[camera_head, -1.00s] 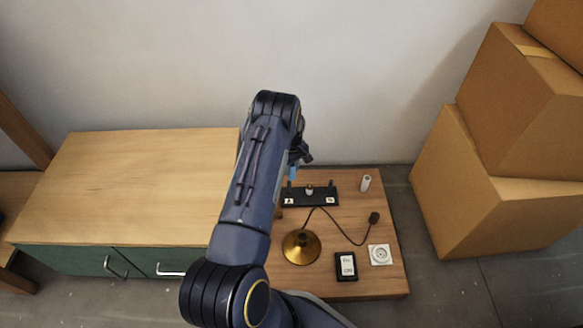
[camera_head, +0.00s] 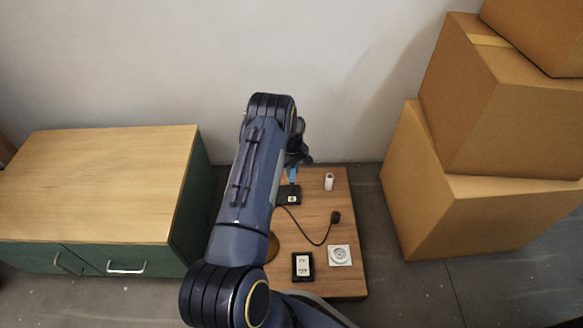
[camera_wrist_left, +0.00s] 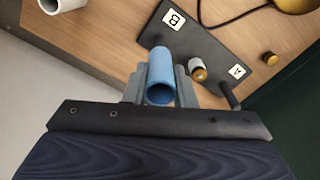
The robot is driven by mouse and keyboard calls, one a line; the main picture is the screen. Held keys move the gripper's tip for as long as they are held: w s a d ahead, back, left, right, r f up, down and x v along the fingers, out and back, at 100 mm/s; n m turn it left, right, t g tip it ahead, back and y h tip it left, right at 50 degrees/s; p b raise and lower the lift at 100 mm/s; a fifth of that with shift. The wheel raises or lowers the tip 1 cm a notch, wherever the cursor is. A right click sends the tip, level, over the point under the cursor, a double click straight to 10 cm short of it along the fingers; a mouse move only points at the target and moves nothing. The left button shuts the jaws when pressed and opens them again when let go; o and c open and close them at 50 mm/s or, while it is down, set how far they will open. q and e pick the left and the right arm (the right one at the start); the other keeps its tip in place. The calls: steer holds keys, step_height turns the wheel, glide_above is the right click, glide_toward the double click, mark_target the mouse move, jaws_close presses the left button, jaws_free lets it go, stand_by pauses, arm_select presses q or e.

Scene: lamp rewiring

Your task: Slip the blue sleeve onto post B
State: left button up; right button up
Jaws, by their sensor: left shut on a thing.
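My left gripper (camera_wrist_left: 162,88) is shut on the blue sleeve (camera_wrist_left: 160,72), a short open tube. The sleeve also shows in the head view (camera_head: 292,174), just below the gripper (camera_head: 297,158), over the right end of the black terminal board (camera_head: 288,194). In the wrist view the board (camera_wrist_left: 208,48) carries label B (camera_wrist_left: 174,18) and label A (camera_wrist_left: 237,71). A dark post (camera_wrist_left: 229,96) stands near A. My right gripper is out of view.
A white tube (camera_head: 329,182) stands right of the board. A dark cord end (camera_head: 335,216), a white socket (camera_head: 339,255) and a black switch (camera_head: 302,265) lie nearer on the wooden table (camera_head: 345,225). A green cabinet (camera_head: 190,215) stands left, cardboard boxes (camera_head: 470,215) right.

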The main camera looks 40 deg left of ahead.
mark_target(292, 181)
arm_select(q)
steer(key=shift+f+b, duration=1.25)
steer(key=shift+f, duration=2.25)
steer(key=shift+f, duration=0.15)
steer(key=o, duration=1)
